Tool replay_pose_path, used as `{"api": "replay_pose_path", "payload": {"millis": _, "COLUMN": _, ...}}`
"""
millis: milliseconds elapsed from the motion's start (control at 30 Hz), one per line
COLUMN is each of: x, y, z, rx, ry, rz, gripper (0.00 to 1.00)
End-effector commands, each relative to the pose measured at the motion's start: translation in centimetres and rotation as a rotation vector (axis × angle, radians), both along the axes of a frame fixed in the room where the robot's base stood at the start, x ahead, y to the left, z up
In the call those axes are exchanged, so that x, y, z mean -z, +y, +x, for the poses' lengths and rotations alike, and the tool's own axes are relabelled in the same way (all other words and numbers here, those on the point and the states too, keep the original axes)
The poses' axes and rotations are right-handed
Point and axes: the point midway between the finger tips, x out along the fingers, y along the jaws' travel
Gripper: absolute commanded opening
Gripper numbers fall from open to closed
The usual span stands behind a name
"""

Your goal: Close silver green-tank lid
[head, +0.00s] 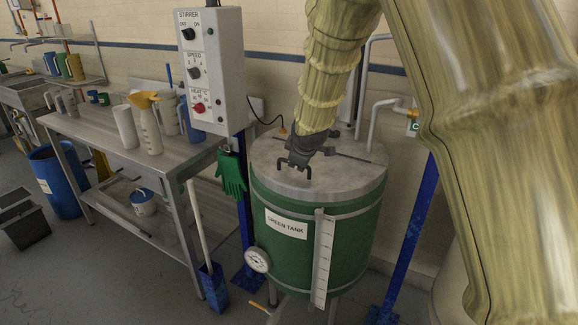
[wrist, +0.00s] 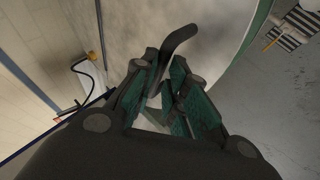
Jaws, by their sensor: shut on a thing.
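The green tank (head: 345,232) stands upright against the wall, with a "GREEN TANK" label on its front. Its silver lid (head: 345,177) lies flat across the top, and I see no gap at its front edge. A dark bent handle (wrist: 180,40) stands up from the lid. My gripper (head: 296,160) is over the front left part of the lid, shut on this handle. In the wrist view the green-padded fingers of my gripper (wrist: 168,85) are around the lower part of the handle. My arm hides part of the lid's back.
A grey stirrer control box (head: 212,70) stands left of the tank, with a green glove (head: 232,173) below it. A steel bench (head: 135,155) with jugs is further left. Pipes (head: 378,120) rise behind the tank at right. A round gauge (head: 257,260) sits at its lower left.

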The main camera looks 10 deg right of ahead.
Motion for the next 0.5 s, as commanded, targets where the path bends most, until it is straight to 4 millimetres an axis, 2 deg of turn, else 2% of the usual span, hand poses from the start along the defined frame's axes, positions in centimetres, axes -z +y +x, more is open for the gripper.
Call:
{"api": "replay_pose_path", "payload": {"millis": 33, "x": 2.91, "y": 0.29, "z": -1.45, "rx": 0.002, "ry": 0.043, "rz": -0.003, "gripper": 0.00}}
{"api": "replay_pose_path", "payload": {"millis": 500, "x": 3.05, "y": -0.16, "z": -1.44, "rx": 0.008, "ry": 0.034, "rz": -0.009, "gripper": 0.00}}
